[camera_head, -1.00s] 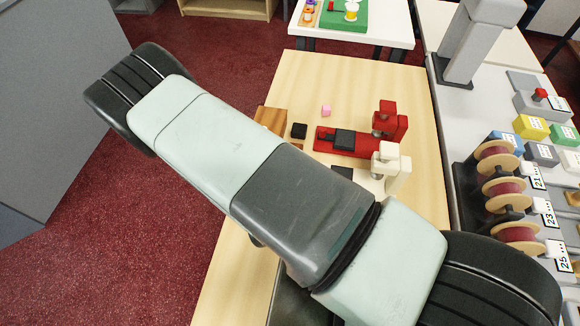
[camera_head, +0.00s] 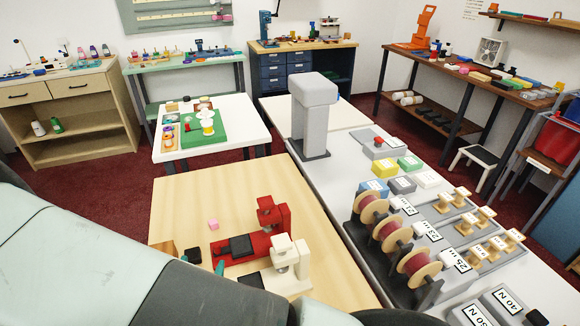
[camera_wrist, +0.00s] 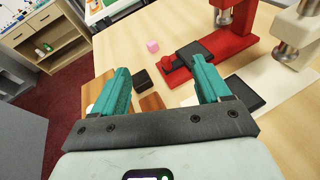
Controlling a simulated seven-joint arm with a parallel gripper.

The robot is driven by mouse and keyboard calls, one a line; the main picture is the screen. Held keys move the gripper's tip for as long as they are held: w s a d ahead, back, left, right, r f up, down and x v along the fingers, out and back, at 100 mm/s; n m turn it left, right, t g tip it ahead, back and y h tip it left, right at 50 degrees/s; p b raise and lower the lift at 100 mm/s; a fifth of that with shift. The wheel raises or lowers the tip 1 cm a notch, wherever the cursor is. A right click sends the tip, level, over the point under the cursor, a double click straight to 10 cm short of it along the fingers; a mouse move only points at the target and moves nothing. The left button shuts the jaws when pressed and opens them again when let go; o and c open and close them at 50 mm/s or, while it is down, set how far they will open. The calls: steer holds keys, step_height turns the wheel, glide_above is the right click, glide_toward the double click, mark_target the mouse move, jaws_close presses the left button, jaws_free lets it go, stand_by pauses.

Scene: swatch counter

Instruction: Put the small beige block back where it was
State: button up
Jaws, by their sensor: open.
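I cannot make out a small beige block for certain in either view. My gripper (camera_wrist: 160,68) is open, with its two teal fingers apart and nothing held between them. Its fingertips also show low in the head view (camera_head: 202,264), partly behind my arm. Past the fingers in the wrist view are a black block (camera_wrist: 142,80) and a wooden block (camera_wrist: 151,103) on the light wood table (camera_wrist: 130,52). A small pale shape (camera_wrist: 88,109) shows beside the left finger, mostly hidden, and I cannot tell what it is.
A pink cube (camera_head: 213,224) lies beyond the black block. A red press (camera_head: 268,217) and a white press (camera_head: 288,262) stand to the right, with dark pads on their bases. A grey counter with spools (camera_head: 393,236) borders the table. The table's far part is clear.

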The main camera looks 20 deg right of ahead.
steer(key=s+d+r+m+g+h, duration=0.25)
steer(key=d+r+m+g, duration=0.35)
steer(key=d+r+m, duration=0.35)
steer(key=s+d+r+m+g+h, duration=0.1)
steer(key=d+r+m+g+h, duration=0.35)
steer(key=d+r+m, duration=0.55)
steer(key=s+a+r+m+t+y, duration=0.1)
steer(key=s+r+m+y, duration=0.4)
steer(key=r, duration=0.2)
steer(key=s+a+r+m+t+y, duration=0.1)
steer(key=s+a+r+m+y, duration=0.1)
steer(key=s+r+m+y, duration=0.4)
steer(key=shift+s+a+r+y, duration=0.15)
steer(key=shift+a+r+y, duration=0.15)
steer(key=shift+r, duration=0.55)
